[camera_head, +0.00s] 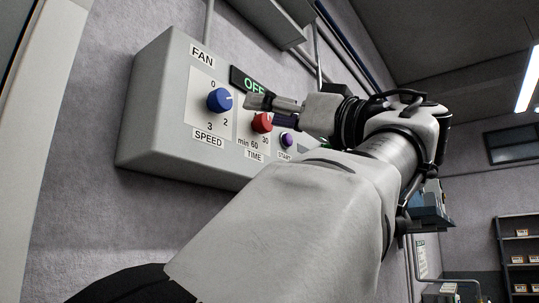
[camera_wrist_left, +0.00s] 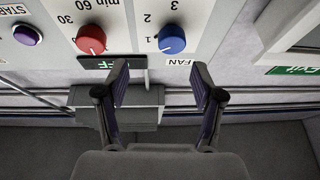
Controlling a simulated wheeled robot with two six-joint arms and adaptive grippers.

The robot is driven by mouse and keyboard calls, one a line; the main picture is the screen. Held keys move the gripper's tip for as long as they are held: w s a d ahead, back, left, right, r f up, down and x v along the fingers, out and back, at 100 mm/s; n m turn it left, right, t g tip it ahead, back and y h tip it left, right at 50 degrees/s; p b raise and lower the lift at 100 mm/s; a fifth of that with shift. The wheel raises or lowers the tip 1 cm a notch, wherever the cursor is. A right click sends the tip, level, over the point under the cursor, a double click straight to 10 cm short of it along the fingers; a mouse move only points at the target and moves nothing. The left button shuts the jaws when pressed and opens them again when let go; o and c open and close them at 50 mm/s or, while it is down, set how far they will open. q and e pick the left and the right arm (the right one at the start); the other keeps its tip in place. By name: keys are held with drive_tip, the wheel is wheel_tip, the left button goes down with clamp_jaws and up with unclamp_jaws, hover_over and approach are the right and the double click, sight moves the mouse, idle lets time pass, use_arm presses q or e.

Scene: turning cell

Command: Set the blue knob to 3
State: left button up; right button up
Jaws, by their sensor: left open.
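The blue knob (camera_head: 220,100) sits on the grey FAN control box (camera_head: 160,110), inside a SPEED scale with 0 at the top and 2 and 3 below. My right gripper is not in view.
A red TIME knob (camera_head: 262,123) and a purple START button (camera_head: 286,139) are beside the blue knob. A green-lettered OFF display (camera_head: 240,80) is above them, partly behind my gripper. Conduits and a grey box run above the panel. Shelves (camera_head: 519,255) stand far right.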

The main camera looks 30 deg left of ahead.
sight(225, 100)
use_arm(q)
drive_tip(key=shift+n, duration=0.5)
drive_tip(key=p+x, duration=0.1)
drive_tip(key=x, duration=0.2)
drive_tip(key=s+p+x, duration=0.1)
drive_tip(key=x, duration=0.4)
drive_tip(key=shift+s+a+r+p, duration=0.25)
drive_tip(key=shift+s+r+p, duration=0.05)
drive_tip(key=shift+s+p, duration=0.1)
drive_tip(key=shift+w, duration=0.1)
drive_tip(key=shift+d, duration=0.15)
drive_tip(key=c, duration=1.1)
